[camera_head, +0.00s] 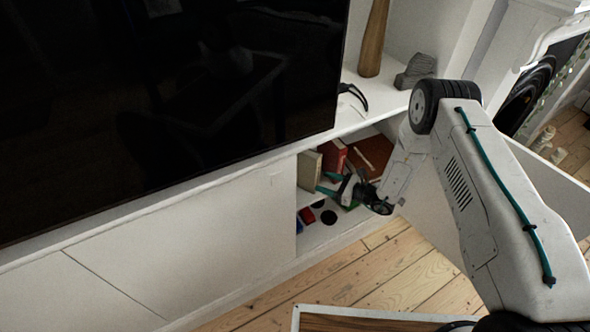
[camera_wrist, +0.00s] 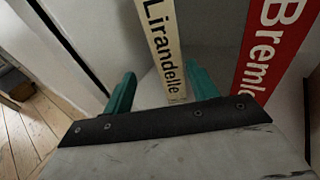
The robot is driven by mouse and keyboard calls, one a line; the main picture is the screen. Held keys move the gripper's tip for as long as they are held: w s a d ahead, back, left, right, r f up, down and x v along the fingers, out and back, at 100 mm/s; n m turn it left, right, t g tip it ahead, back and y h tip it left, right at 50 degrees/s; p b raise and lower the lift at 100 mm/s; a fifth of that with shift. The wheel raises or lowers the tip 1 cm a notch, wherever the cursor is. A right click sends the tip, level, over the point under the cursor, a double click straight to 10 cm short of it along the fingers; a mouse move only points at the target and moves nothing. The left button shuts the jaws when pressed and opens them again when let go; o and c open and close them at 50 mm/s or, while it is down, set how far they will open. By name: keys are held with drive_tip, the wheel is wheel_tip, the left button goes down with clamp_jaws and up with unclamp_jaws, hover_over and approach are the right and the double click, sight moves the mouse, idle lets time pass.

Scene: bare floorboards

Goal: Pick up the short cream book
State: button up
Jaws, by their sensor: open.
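The cream book (camera_head: 309,170) stands upright at the left end of the open cabinet shelf in the head view. In the wrist view the spine of the cream book (camera_wrist: 163,42) reads "Lirandelle" and lies ahead, between the lines of my two teal fingers. My gripper (camera_wrist: 160,75) is open, with one finger to each side of the spine's lower end. I cannot tell whether the fingers overlap the book in depth. In the head view my gripper (camera_head: 330,183) reaches into the cabinet, just in front of the books.
A red book (camera_wrist: 270,45) stands right of the cream one, with a gap between; it also shows in the head view (camera_head: 335,155). The cabinet's side wall is close on the left. Small red and dark items (camera_head: 307,215) lie on the lower shelf. An open door (camera_head: 430,215) stands at right.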

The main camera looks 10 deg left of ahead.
sight(318, 174)
drive_tip(key=shift+m+t+y, duration=0.3)
drive_tip(key=shift+t+y, duration=0.1)
drive_tip(key=shift+t, duration=0.4)
drive_tip(key=w+a, duration=0.1)
drive_tip(key=w+a+r, duration=0.1)
drive_tip(key=w+a, duration=0.1)
drive_tip(key=shift+a, duration=0.3)
drive_tip(key=x, duration=0.5)
drive_tip(key=shift+a, duration=0.1)
drive_tip(key=c, duration=1.2)
drive_tip(key=shift+r, duration=0.1)
clamp_jaws()
